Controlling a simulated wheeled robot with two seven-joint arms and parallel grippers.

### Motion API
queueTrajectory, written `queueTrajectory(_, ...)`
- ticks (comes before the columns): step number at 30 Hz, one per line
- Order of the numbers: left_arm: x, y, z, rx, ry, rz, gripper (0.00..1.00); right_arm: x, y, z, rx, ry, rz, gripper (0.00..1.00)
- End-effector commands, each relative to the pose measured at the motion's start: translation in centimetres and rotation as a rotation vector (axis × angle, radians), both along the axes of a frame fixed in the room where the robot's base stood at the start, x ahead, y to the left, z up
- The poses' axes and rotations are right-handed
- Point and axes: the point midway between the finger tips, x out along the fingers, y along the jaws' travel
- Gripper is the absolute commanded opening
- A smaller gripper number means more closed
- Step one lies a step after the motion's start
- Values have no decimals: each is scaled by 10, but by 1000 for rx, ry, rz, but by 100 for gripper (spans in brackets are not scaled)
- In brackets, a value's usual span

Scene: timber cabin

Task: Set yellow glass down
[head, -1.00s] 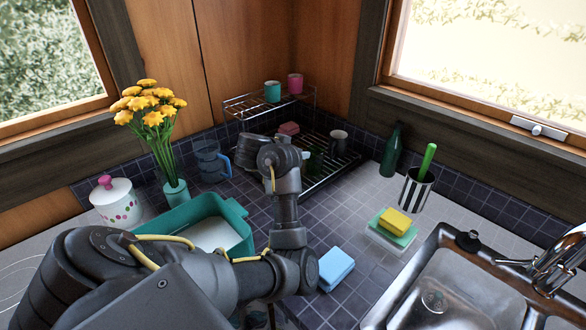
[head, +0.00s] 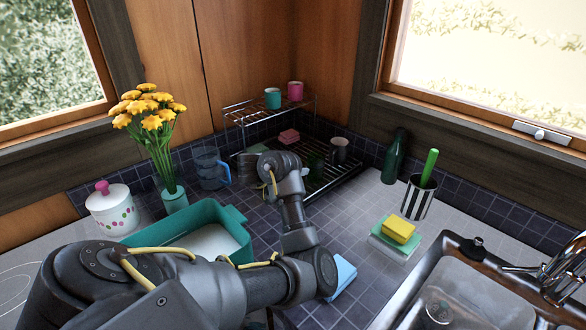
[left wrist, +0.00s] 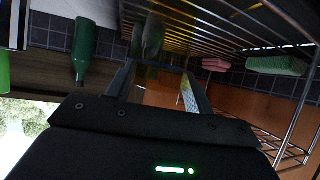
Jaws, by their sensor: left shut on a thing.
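The yellow glass (left wrist: 160,90) shows only faintly, as a see-through, amber-tinted shape between the two fingers of my left gripper (left wrist: 157,72) in the left wrist view. The fingers stand apart and are shut on it. In the head view my left arm reaches to the dish rack (head: 346,181) in the corner; its wrist hides the fingers and the glass. The rack's wires run close beside the fingers in the left wrist view. I cannot tell whether the glass touches the rack. My right gripper is in neither view.
A blue measuring jug (head: 209,170) is left, a green bottle (head: 394,158) right.

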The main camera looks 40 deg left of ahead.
Motion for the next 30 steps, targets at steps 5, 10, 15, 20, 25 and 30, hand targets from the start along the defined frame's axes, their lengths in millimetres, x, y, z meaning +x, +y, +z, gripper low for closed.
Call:
queueTrajectory(5, 0, 0, -3, 0, 0, 0, 60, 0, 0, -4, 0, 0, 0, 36)
queueTrajectory(10, 0, 0, -3, 0, 0, 0, 74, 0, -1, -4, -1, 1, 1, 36)
queueTrajectory(15, 0, 0, -3, 0, 0, 0, 74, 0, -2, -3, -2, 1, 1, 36)
queueTrajectory(20, 0, 0, 5, -1, 0, 0, 74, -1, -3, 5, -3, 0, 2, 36)
queueTrajectory(25, -21, -2, 20, 2, 2, 1, 74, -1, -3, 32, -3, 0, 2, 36)
queueTrajectory(30, -54, -5, 38, 3, 2, 2, 74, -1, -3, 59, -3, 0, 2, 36)
